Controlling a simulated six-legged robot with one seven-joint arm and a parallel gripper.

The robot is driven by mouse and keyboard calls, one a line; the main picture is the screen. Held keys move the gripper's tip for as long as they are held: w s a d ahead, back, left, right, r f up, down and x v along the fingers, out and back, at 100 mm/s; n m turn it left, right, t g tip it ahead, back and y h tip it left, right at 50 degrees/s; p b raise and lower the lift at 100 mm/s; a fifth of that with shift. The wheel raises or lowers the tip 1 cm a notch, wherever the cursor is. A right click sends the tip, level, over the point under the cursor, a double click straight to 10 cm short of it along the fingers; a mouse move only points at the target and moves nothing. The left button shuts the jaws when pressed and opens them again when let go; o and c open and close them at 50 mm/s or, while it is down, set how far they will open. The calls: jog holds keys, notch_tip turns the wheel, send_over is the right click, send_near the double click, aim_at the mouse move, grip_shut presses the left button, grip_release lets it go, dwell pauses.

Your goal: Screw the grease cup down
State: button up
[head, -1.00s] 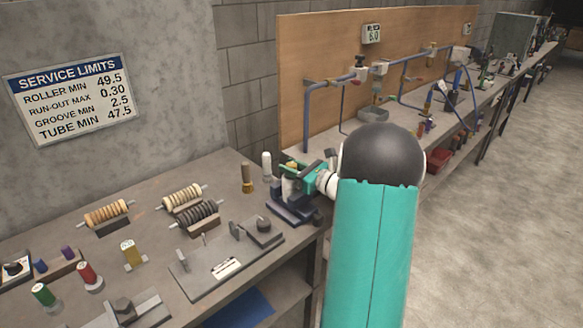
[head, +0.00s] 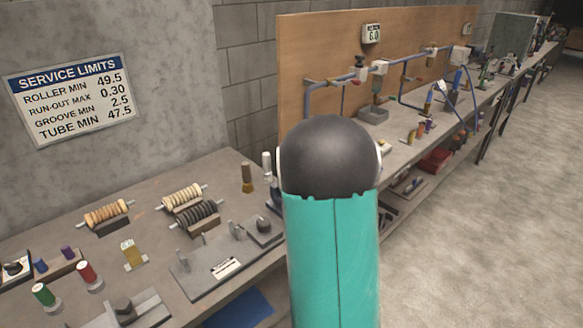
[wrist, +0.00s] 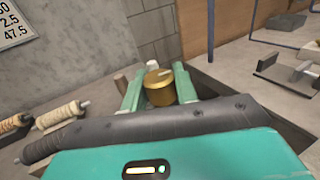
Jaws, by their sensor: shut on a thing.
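The grease cup (wrist: 159,87) is a brass-coloured round cap with a pale mark on its top. In the wrist view it sits between the two green fingers of my gripper (wrist: 158,84), which is shut on it. The lower part of the cup and whatever it sits on are hidden behind the dark bar of my wrist. In the head view my own arm covers the gripper and the cup.
Several ribbed rollers (head: 182,197) rest in holders on the bench at the left. A grey plate with upright fittings (head: 228,262) lies near the bench's front edge. A wooden backboard with blue pipes (head: 310,100) stands behind. The floor (head: 480,230) at the right is clear.

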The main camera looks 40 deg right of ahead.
jog(key=shift+w+a+m+g+h, duration=0.1)
jog(key=shift+m+g+h, duration=0.75)
jog(key=shift+h, duration=0.3)
jog(key=shift+a+m+g+h, duration=0.1)
jog(key=shift+m+g+h, duration=0.55)
jog(key=shift+m+h, duration=0.4)
jog(key=shift+m+g+h, duration=0.3)
jog(key=shift+g+h, duration=0.1)
jog(key=shift+h, duration=0.2)
jog(key=shift+d+r+m+g+h, duration=0.1)
jog(key=shift+m+g+h, duration=1.3)
jog(key=shift+g, duration=0.5)
jog(key=shift+m+g+h, duration=0.9)
jog(key=shift+m+g, duration=0.9)
jog(key=shift+g, duration=0.7)
jog(key=shift+m+g, duration=0.5)
jog(key=shift+g, duration=0.5)
